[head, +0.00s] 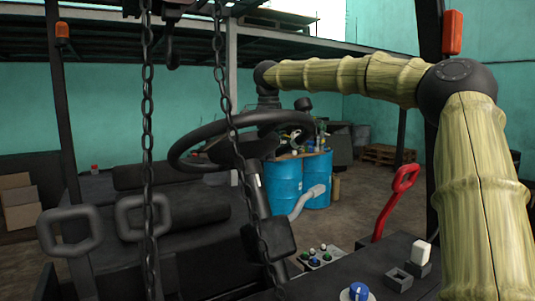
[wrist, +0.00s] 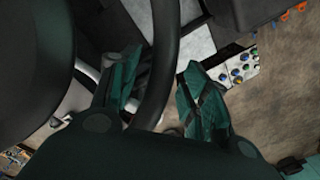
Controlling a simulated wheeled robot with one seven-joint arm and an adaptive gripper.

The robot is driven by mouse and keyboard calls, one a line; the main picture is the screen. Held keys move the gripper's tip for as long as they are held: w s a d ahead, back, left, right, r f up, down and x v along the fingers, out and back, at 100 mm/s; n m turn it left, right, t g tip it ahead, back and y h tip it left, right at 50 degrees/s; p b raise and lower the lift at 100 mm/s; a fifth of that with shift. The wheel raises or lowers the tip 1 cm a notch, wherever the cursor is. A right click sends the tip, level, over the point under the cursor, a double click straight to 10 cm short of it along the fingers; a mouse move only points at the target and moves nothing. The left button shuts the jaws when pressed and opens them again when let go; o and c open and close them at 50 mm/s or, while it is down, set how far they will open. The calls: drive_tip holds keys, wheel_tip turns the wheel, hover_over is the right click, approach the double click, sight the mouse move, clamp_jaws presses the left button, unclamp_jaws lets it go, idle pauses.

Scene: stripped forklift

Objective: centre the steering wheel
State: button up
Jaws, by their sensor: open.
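The black steering wheel (head: 252,147) sits tilted on its column in the middle of the head view. A hanging chain crosses in front of it. In the wrist view a curved part of the wheel's rim (wrist: 164,62) runs between the two teal fingers of my gripper (wrist: 163,66). The fingers are apart, one on each side of the rim, with gaps showing beside it. In the head view my wrist comes down at the far side of the rim, and the fingers cannot be made out there. A large dark shape, perhaps the wheel's hub, fills the wrist view's left.
Two chains (head: 148,130) hang in front of the wheel. A red lever (head: 394,200), a blue knob (head: 358,291) and a panel of coloured buttons (head: 318,257) are at the right. Blue drums (head: 284,181) stand behind the wheel. Grey loop handles (head: 70,232) are at the left.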

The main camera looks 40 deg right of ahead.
drive_tip(key=shift+f, duration=0.85)
drive_tip(key=shift+r, duration=0.1)
clamp_jaws()
drive_tip(key=shift+a, duration=0.1)
